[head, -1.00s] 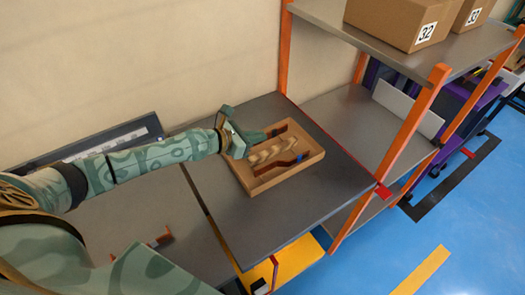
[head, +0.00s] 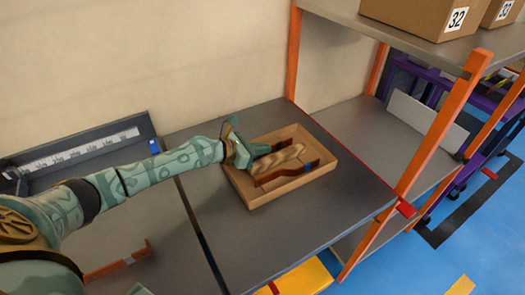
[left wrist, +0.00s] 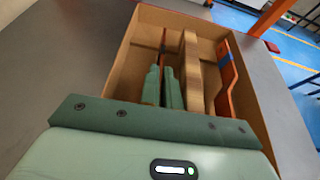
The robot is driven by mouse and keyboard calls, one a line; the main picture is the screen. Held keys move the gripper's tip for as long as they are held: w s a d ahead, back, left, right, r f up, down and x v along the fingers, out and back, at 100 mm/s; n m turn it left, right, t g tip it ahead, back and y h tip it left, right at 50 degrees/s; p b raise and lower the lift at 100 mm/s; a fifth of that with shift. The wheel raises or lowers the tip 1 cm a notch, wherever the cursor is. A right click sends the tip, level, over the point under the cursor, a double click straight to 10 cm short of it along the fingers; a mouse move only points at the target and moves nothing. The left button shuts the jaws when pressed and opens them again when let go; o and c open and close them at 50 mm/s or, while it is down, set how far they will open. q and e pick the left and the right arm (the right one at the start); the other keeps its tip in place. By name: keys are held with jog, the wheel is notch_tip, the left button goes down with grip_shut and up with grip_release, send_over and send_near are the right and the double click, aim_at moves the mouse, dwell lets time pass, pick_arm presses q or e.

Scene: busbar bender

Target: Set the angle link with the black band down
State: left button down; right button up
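An open cardboard box (head: 262,199) stands on the grey table. My left gripper (head: 262,150) reaches down into its left part. In the left wrist view its two green fingers (left wrist: 165,88) are close together, with a thin dark copper strip (left wrist: 163,42) running between them. This strip seems to be the angle link with the black band; its band is hidden now. A wavy tan divider (head: 280,158) lies to its right. Beyond the divider is a copper angle link with a blue band (head: 309,167), also in the left wrist view (left wrist: 228,75).
An orange-framed shelf (head: 440,120) with cardboard boxes (head: 425,15) stands right. Table around the box is clear.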

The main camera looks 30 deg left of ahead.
pick_arm(q)
jog(key=c, duration=2)
grip_release()
jog(key=shift+s+f, duration=0.1)
jog(key=shift+c, duration=0.2)
jog(key=o, duration=0.4)
jog(key=shift+r, duration=0.35)
jog(key=p+v, duration=0.2)
jog(key=v, duration=1)
